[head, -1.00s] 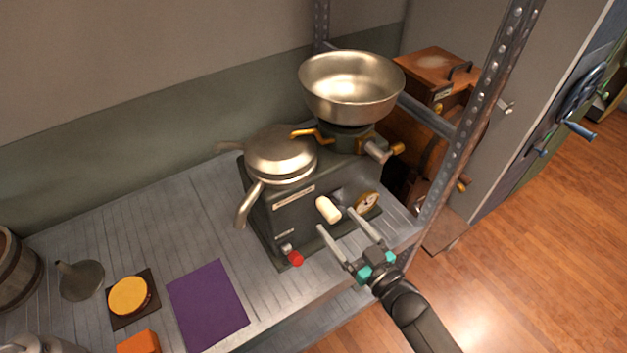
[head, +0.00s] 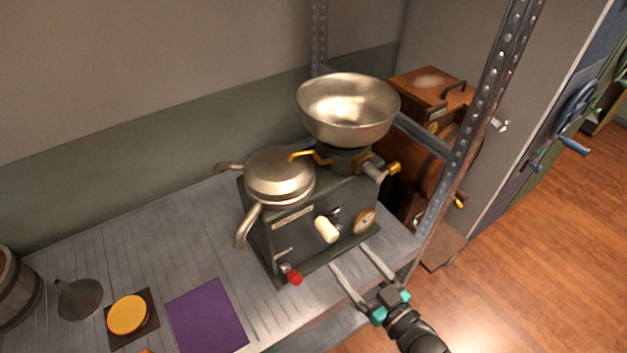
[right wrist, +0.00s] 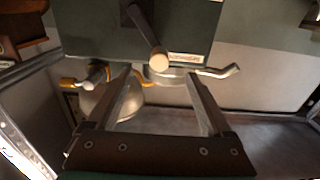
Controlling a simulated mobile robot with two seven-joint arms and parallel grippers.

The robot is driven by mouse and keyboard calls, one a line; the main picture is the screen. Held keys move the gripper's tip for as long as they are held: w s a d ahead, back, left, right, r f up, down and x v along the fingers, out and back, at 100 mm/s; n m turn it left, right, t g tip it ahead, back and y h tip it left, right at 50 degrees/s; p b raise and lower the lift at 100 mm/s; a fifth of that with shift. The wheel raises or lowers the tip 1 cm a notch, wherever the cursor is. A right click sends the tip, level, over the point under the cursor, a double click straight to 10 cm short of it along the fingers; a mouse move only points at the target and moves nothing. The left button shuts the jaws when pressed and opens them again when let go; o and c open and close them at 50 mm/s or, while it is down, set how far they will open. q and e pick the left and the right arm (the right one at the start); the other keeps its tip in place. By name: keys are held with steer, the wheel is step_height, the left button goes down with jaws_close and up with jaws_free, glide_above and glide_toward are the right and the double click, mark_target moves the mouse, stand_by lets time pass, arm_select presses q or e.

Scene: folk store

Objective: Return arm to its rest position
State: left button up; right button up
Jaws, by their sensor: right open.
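My right gripper (head: 363,274) is open and empty at the front edge of the metal shelf, just in front of the dark machine's lower right corner. A gap shows between its fingers and the machine's cream knob (head: 326,229). In the right wrist view the two open fingers (right wrist: 163,80) point toward the machine (right wrist: 180,30), with nothing between them. The dark machine (head: 290,243) stands on the shelf, with a round lidded pan (head: 279,173) and a wide metal bowl (head: 348,104) on top. My left gripper is not in view.
A perforated metal post (head: 462,150) rises to the right of the gripper. A purple mat (head: 207,316), a yellow disc (head: 127,315), a funnel (head: 80,297) and a barrel (head: 14,288) are on the shelf at left. Open wooden floor (head: 540,260) lies at right.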

steer(key=shift+f, duration=0.1)
steer(key=s+d+f+m+g+h+b, duration=0.1)
steer(key=s+d+f+g+h+b, duration=0.15)
steer(key=f, duration=0.65)
steer(key=s+d+f+m+g+h+b, duration=0.1)
steer(key=s+d+f+h+b, duration=0.2)
steer(key=f, duration=0.6)
steer(key=s+d+f+m+g+h+b, duration=0.1)
steer(key=s+d+f+m+h+b, duration=0.2)
steer(key=f, duration=0.6)
steer(key=s+d+f+g+b, duration=0.1)
steer(key=s+f+g, duration=0.2)
steer(key=s, duration=0.6)
steer(key=s+d+f+g+h+b, duration=0.1)
steer(key=s+f+g, duration=0.2)
steer(key=s+f, duration=0.5)
steer(key=s+d+f+g+h+b, duration=0.1)
steer(key=s+d+f+g+b, duration=0.1)
steer(key=s+f, duration=0.4)
steer(key=s+g, duration=0.1)
steer(key=s, duration=0.2)
steer(key=shift+s, duration=0.3)
steer(key=shift+f, duration=0.1)
